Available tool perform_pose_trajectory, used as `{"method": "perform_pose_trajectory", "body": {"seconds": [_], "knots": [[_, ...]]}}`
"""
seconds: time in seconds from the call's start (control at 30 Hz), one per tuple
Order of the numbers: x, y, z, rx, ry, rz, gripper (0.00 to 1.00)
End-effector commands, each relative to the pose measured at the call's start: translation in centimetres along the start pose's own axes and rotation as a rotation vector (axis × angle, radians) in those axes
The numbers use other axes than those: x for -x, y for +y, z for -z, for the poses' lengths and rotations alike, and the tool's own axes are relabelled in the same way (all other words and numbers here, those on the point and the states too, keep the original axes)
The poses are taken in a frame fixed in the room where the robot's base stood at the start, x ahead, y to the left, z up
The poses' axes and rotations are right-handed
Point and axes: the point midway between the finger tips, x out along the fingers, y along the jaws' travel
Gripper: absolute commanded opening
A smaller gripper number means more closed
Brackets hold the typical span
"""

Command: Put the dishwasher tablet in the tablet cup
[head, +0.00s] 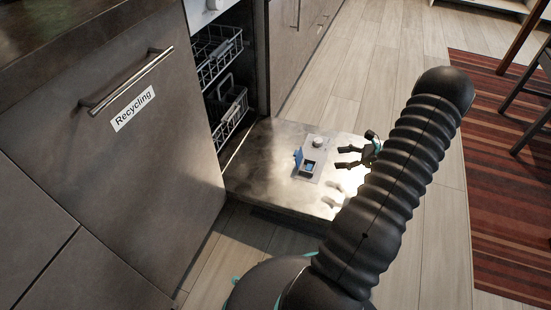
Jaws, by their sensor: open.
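The dishwasher door (262,172) is folded down flat, with a dispenser panel on its inner face. The tablet cup (305,174) is a small square recess in that panel. Its blue lid (298,156) stands raised at the cup's left side. A small light-blue patch (309,168) shows inside the cup; it looks like the dishwasher tablet, but it is too small to be sure. No other tablet shows. My gripper (340,157) is open, with nothing visible between its fingers. It is above the door, to the right of the cup and apart from it.
A round pale cap (318,142) sits on the panel behind the cup. Dish racks (218,55) are inside the dishwasher at left. A cabinet front labelled Recycling (133,108) stands at left. Wood floor lies right of the door, then a striped red rug (505,190) and dark chair legs.

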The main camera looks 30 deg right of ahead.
Motion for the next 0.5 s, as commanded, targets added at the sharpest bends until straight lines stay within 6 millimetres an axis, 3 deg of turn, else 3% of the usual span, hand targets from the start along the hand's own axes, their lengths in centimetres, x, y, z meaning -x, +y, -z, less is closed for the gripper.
{"method": "perform_pose_trajectory", "body": {"seconds": [0.03, 0.27, 0.5], "knots": [[-0.5, 0.1, -2.2, 0.051, 0.023, -0.035, 0.61], [-3.2, 2.9, -11.7, 0.323, 0.155, -0.222, 0.61], [-5.3, 7.7, -20.5, 0.633, 0.281, -0.403, 0.61]]}}
